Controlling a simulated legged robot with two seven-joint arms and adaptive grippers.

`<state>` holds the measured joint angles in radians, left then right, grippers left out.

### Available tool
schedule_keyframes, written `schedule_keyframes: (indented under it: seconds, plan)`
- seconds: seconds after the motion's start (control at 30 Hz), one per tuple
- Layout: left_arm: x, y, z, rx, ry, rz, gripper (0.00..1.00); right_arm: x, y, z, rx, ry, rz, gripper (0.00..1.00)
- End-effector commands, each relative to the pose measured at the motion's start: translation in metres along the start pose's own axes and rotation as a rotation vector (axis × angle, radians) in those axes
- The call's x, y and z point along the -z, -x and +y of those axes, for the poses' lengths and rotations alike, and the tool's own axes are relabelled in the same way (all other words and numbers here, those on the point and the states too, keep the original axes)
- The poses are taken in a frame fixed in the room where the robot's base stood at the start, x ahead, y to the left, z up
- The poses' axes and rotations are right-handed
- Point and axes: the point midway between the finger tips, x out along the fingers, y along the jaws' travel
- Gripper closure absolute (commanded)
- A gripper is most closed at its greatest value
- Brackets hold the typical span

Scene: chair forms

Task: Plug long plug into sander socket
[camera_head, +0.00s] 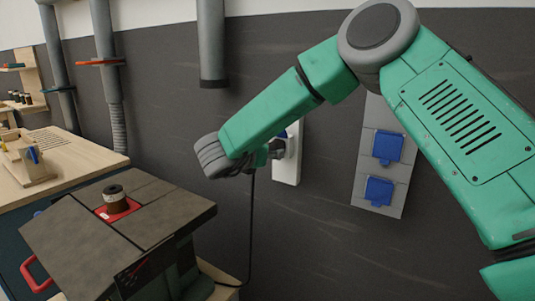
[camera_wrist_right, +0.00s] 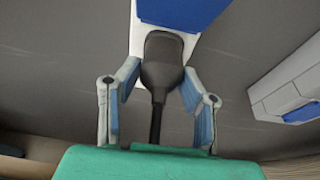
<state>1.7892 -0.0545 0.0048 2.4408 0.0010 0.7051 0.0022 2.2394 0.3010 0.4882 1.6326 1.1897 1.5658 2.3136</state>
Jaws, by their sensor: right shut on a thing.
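The plug (camera_wrist_right: 162,62) is dark, with a black cord running back from it toward my wrist. My right gripper (camera_wrist_right: 158,82) is shut on it, one finger on each side, as the right wrist view shows. In the head view my right gripper (camera_head: 277,150) is at the white socket panel (camera_head: 289,168) on the wall, and the arm hides the plug there. In the wrist view the plug's front end lies against the white panel (camera_wrist_right: 136,38), below its blue cover (camera_wrist_right: 180,12). I cannot tell whether the plug is inserted. My left gripper is not in view.
A sander (camera_head: 150,205) with a brown spindle stands at the lower left. A black cord (camera_head: 251,220) hangs from the gripper toward it. A grey panel (camera_head: 373,188) with two blue-covered sockets is on the wall to the right. A wooden bench (camera_head: 85,163) stands at the left.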

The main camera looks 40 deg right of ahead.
Motion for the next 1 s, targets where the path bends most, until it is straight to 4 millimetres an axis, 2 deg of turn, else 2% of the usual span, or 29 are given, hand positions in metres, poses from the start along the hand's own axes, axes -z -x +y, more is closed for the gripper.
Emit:
schedule_keyframes:
  seconds: [1.0]
  plan:
    - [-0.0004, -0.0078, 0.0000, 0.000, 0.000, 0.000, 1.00, -0.0034, -0.0035, -0.0012, 0.007, -0.004, -0.007, 1.00]
